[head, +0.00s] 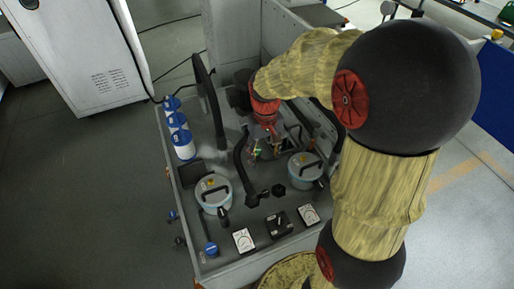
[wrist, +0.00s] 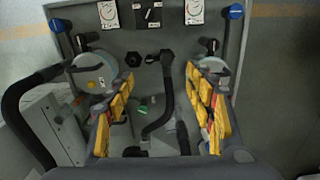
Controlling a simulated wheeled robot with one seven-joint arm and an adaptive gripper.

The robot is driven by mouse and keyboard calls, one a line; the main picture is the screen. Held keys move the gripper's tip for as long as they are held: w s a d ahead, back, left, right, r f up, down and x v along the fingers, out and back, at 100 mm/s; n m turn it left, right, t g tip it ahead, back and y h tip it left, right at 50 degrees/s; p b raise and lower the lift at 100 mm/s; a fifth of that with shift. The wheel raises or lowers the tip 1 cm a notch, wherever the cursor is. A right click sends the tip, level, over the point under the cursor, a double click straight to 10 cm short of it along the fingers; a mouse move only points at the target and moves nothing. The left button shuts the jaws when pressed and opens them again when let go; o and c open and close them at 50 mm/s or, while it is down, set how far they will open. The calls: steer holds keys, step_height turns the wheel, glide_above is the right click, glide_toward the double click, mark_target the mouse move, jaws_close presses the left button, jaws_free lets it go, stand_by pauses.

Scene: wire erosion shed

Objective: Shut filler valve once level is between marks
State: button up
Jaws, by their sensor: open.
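My gripper (wrist: 160,80) is open, with its yellow-padded fingers spread wide over the machine panel and nothing between the tips. In the head view my gripper (head: 264,143) hangs over the middle of the panel. A blue-handled lever (wrist: 236,11) is at the upper right in the wrist view, and its blue end (head: 211,248) shows at the panel's near left corner in the head view. Another blue-handled lever (wrist: 57,25) is at the wrist view's upper left. I cannot tell which is the filler valve. No liquid level or level marks are readable.
Two round grey-lidded canisters (head: 214,193) (head: 305,167) stand on the panel. White dial gauges (head: 243,240) (head: 309,215) flank a black switch (head: 279,224). Black hoses (wrist: 165,100) rise near my fingers. Blue-and-white cylinders (head: 181,135) line the left edge. A white cabinet (head: 85,50) stands beyond.

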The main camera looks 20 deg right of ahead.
steer(key=w+d+f+n+g+p, duration=0.1)
steer(key=w+d+f+n, duration=0.15)
steer(key=w+f, duration=0.6)
steer(key=n+t+p, duration=0.1)
steer(key=n+p, duration=0.1)
steer(key=n, duration=0.8)
glide_above(257, 150)
steer(key=shift+m, duration=0.25)
step_height(257, 150, down, 18)
steer(key=shift+f, duration=0.1)
steer(key=shift+w+n, duration=0.15)
steer(key=shift+n, duration=0.85)
steer(key=shift+f, duration=3.85)
steer(key=shift+c, duration=1.4)
steer(key=c, duration=0.7)
steer(key=shift+c, duration=0.9)
